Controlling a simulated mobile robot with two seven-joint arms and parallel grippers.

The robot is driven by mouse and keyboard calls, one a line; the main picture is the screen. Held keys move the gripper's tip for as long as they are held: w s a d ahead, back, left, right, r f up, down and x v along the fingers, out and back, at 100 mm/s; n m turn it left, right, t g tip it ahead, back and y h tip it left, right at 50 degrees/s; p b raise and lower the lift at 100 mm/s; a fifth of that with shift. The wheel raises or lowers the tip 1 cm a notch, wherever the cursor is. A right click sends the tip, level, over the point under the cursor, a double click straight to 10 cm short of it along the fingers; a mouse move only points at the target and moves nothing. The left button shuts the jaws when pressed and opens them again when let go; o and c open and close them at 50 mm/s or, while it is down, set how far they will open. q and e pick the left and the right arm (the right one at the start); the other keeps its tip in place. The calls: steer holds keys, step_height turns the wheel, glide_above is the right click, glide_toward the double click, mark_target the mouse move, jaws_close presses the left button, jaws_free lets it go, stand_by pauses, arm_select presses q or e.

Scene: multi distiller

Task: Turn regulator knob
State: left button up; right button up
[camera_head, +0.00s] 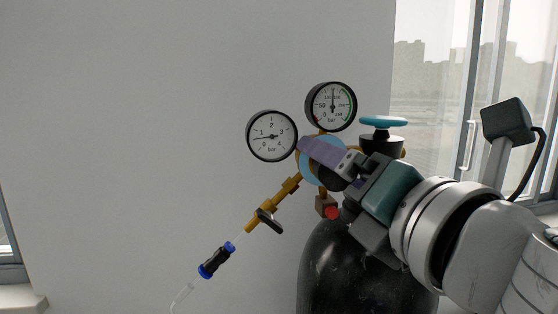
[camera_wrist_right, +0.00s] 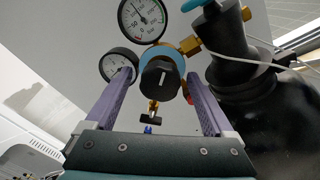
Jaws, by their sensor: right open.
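The regulator knob (camera_wrist_right: 160,79) is black and round with a white line mark, set in front of a light blue disc. In the right wrist view it sits between the two purple fingers of my right gripper (camera_wrist_right: 157,88), which is open with a gap on both sides of the knob. In the head view my right gripper (camera_head: 327,158) reaches in from the right and covers most of the knob (camera_head: 331,178). The low-pressure gauge (camera_head: 271,136) and the high-pressure gauge (camera_head: 331,106) stand above the regulator. My left gripper is not in view.
A black gas cylinder (camera_head: 330,268) stands below the regulator, with a blue valve handwheel (camera_head: 383,121) on top. A brass outlet with a black lever (camera_head: 269,221) leads to a clear hose. A window (camera_head: 440,90) is behind on the right. The wall at left is clear.

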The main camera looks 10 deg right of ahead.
steer(key=shift+w, duration=0.15)
steer(key=shift+c, duration=0.4)
steer(key=c, duration=1.3)
